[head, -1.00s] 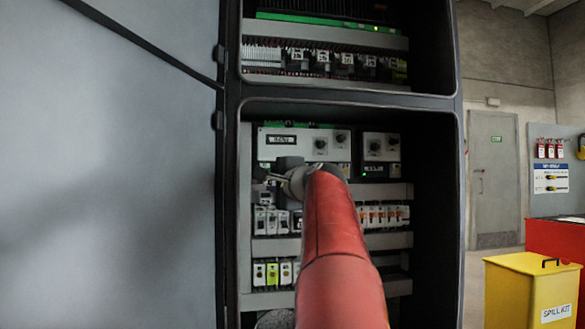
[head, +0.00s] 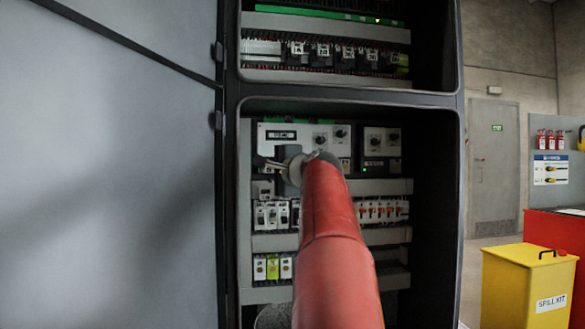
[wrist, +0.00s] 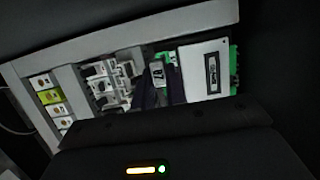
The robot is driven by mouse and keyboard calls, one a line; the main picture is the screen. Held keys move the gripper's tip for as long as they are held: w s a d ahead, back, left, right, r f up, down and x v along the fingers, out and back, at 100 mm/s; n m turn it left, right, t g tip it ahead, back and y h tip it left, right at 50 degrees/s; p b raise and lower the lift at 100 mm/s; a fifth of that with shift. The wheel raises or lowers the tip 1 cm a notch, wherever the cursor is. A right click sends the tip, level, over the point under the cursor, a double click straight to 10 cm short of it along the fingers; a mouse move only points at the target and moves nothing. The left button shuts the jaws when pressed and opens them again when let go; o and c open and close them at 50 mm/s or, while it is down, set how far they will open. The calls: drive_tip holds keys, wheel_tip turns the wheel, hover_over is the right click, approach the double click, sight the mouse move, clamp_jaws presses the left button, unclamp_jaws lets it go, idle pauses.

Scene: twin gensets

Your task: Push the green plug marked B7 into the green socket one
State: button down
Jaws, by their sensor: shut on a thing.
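My gripper (head: 266,163) is in front of the grey controller in the cabinet's lower compartment, seen from behind my red arm. In the wrist view the dark fingers (wrist: 160,92) are close together around a small green piece with a white label (wrist: 158,74), which I take to be the green plug; its marking is too small to read. The white-faced controller (wrist: 204,72) is right beside it, with green connectors (wrist: 233,70) along its edge. Which one is socket one cannot be told, nor whether the plug touches it. The head view hides the plug.
The cabinet has an upper compartment with relays (head: 345,54) and lower rows of breakers (head: 380,211). A grey door panel (head: 110,170) stands at the left. A yellow spill kit bin (head: 515,285) and a red cabinet (head: 555,240) stand at the right.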

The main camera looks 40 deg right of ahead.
drive_tip(key=shift+w+d, duration=0.6)
drive_tip(key=shift+w, duration=0.35)
drive_tip(key=shift+w+d, duration=0.55)
drive_tip(key=shift+w, duration=0.4)
drive_tip(key=shift+w+d, duration=0.1)
drive_tip(key=shift+w, duration=0.05)
drive_tip(key=shift+w+d, duration=0.2)
drive_tip(key=shift+w, duration=0.05)
drive_tip(key=shift+w+d, duration=0.5)
drive_tip(key=shift+w, duration=0.35)
idle(1.3)
drive_tip(key=c, duration=1.3)
unclamp_jaws()
drive_tip(key=shift+c, duration=0.2)
drive_tip(key=b+v, duration=0.4)
drive_tip(key=v, duration=0.3)
drive_tip(key=shift+s, duration=0.4)
